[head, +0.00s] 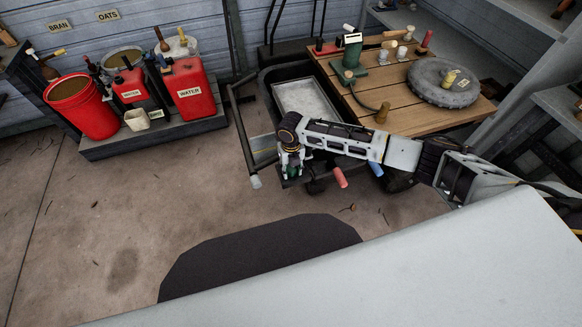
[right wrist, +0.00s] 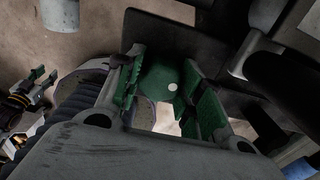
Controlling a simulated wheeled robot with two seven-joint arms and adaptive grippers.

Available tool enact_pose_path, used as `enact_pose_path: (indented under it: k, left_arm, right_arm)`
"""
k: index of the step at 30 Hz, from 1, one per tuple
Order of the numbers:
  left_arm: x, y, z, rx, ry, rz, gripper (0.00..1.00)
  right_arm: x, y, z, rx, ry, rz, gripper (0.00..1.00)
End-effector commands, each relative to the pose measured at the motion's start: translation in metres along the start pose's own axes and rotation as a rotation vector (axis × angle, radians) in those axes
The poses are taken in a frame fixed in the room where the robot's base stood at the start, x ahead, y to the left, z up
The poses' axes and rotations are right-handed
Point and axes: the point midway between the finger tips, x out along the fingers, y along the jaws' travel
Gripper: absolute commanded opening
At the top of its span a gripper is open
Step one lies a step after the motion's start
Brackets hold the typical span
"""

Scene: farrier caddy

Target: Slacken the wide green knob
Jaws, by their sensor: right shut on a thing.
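The wide green knob (right wrist: 166,84) shows in the right wrist view as a dark green rounded piece with a pale dot, between my finger pads. My right gripper (right wrist: 168,98) is shut on it, one green-padded finger on each side. In the head view my right gripper (head: 292,168) points down at the front left corner of the cart, and the knob is mostly hidden by the fingers. What looks like my left gripper (right wrist: 30,100) shows small at the left edge of the right wrist view; its jaw state is unclear.
A metal bin (head: 305,103) sits behind my right gripper. A bar handle (head: 241,130) stands just left of it. Red cans (head: 188,90) stand on a low platform; the floor between is clear.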

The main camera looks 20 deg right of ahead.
Motion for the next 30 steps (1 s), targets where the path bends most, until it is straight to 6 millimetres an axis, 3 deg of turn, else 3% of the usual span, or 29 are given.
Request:
enact_pose_path:
  k: [13,30]
  left_arm:
    - [-0.0005,-0.0001,-0.0001,0.000,0.000,0.000,0.40]
    - [-0.0046,-0.0002,-0.0011,0.000,0.000,0.000,0.40]
  right_arm:
    - [0.0011,-0.0003,-0.0006,-0.032,0.001,-0.001,0.04]
    - [0.0017,-0.0002,-0.0010,-0.354,0.001,-0.001,0.04]
